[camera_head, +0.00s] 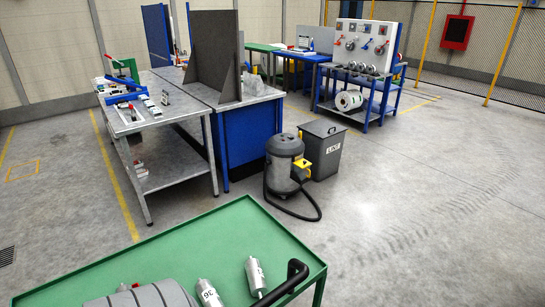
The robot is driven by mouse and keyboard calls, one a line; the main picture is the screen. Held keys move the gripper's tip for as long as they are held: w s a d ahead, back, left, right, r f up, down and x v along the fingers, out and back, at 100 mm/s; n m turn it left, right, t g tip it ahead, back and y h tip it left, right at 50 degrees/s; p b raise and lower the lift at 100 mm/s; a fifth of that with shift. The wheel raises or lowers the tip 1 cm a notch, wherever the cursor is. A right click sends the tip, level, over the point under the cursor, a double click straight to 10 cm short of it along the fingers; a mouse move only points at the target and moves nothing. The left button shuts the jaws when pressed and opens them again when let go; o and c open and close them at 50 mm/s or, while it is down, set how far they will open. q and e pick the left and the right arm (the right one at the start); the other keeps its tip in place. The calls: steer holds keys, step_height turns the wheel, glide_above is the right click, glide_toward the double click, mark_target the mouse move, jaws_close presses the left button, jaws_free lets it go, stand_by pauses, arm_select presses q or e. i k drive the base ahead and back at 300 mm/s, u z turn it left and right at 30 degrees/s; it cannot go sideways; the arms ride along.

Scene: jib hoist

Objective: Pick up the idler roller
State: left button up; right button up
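A green table (222,231) fills the bottom of the head view. On it lies a silver cylinder with a thin end and dark markings (255,274), near the right side. A second silver cylinder with dark characters (208,292) lies to its left, cut off by the bottom edge. Either could be the idler roller; I cannot tell which. A larger white-and-grey cylinder (349,100) sits on the low shelf of the blue rack at the back. Neither of my grippers is in view.
A black bent bar (288,283) lies right of the silver cylinders, and a grey ribbed object (150,294) to their left. Beyond stand a grey vacuum (284,158) with a hose, a grey bin (322,148) and a metal workbench (150,120). The floor at right is clear.

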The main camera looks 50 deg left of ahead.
mark_target(258, 287)
steer(key=i, duration=2.9)
steer(key=u, duration=3.65)
steer(key=i, duration=0.5)
steer(key=z, duration=0.05)
